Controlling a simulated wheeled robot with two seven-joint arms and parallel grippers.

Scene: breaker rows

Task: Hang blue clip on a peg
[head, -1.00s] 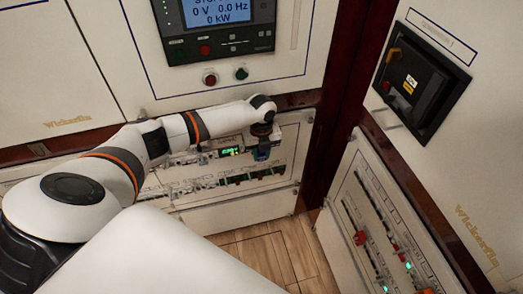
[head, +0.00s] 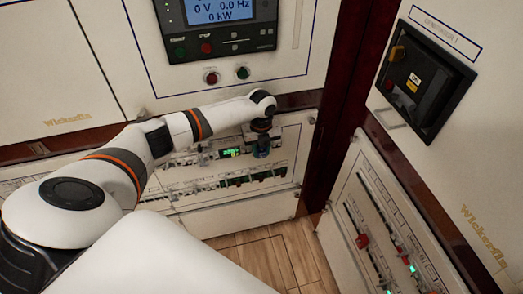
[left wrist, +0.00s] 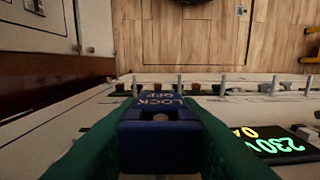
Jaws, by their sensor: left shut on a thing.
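The blue clip (left wrist: 160,130), with "LOCK OFF" lettering and a hole in its front, is held between the green fingers of my left gripper (left wrist: 160,140) in the left wrist view. In the head view my left gripper (head: 262,138) is at the breaker panel, right of the green display, with the blue clip (head: 261,151) small below it. A row of thin metal pegs (left wrist: 180,84) stands just beyond the clip in the left wrist view. Whether the clip touches a peg cannot be told. My right gripper is not in view.
The lit display (left wrist: 275,143) lies right of the clip in the left wrist view. Breaker rows (head: 240,180) run along the panel. A second panel with red switches (head: 362,241) stands at the right. Wooden floor (head: 265,255) is clear below.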

